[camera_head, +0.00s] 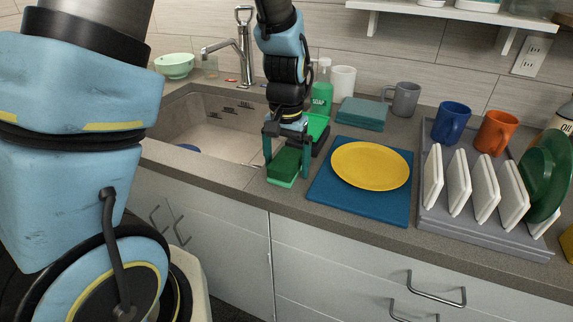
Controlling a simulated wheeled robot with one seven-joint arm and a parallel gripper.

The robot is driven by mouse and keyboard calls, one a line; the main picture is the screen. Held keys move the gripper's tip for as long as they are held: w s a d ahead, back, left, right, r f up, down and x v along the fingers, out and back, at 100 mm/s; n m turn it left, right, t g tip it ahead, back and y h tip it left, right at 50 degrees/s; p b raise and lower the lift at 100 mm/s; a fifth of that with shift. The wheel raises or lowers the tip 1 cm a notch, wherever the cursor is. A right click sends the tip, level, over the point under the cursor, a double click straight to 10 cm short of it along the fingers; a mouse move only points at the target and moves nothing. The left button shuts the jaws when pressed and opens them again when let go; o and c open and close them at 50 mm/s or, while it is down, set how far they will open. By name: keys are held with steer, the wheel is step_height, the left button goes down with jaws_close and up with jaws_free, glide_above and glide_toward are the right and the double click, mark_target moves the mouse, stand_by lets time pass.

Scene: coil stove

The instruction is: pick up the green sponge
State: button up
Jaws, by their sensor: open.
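The green sponge (285,167) lies on the counter just right of the sink, near the counter's front edge. It has a dark green top and a brighter green lower part. My gripper (287,173) points down over it with its two teal fingers apart, one on the left and one on the right of the sponge. The fingertips reach about the sponge's height. I cannot tell whether they touch it. The gripper body hides part of the area behind the sponge.
A bright green item (318,126) is close behind my gripper. A blue mat (325,187) with a yellow plate (371,166) lies to the right. The sink (205,125) is to the left. A grey dish rack (480,233), a soap bottle (322,92) and folded teal cloths (361,113) stand farther off.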

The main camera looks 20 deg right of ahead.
mark_target(287, 158)
steer(key=c, duration=1.4)
step_height(287, 158, up, 10)
steer(key=shift+r+b, duration=0.1)
steer(key=shift+b, duration=0.85)
steer(key=shift+c, duration=0.2)
steer(key=o, duration=0.9)
steer(key=c, duration=0.6)
steer(key=shift+d, duration=0.1)
